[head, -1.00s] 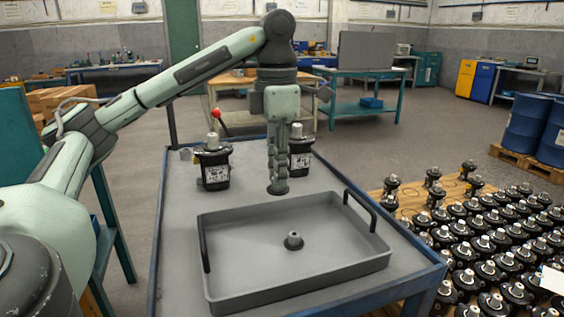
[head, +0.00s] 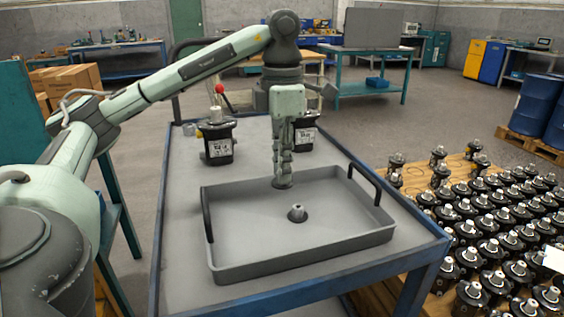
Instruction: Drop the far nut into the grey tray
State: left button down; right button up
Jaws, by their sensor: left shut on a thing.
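The grey tray (head: 245,272) lies on the trolley top, with two dark handles at its sides. One dark flanged nut (head: 297,213) stands on the tray floor near the middle. My left gripper (head: 283,176) points down over the back part of the tray. It is shut on a dark, round-flanged nut (head: 283,184), mostly hidden by the fingers. Whether that nut touches the tray floor I cannot tell. My right gripper is not in view.
Two black motors stand behind the tray, one at the left (head: 217,142) and one partly behind my gripper (head: 306,132). A blue-edged trolley (head: 160,235) carries all this. Many motors crowd a pallet at the right. The trolley top left of the tray is clear.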

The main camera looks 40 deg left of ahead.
pick_arm(q)
jog(key=c, duration=1.3)
grip_release()
jog(key=shift+c, duration=0.2)
notch_tip(320, 180, up, 12)
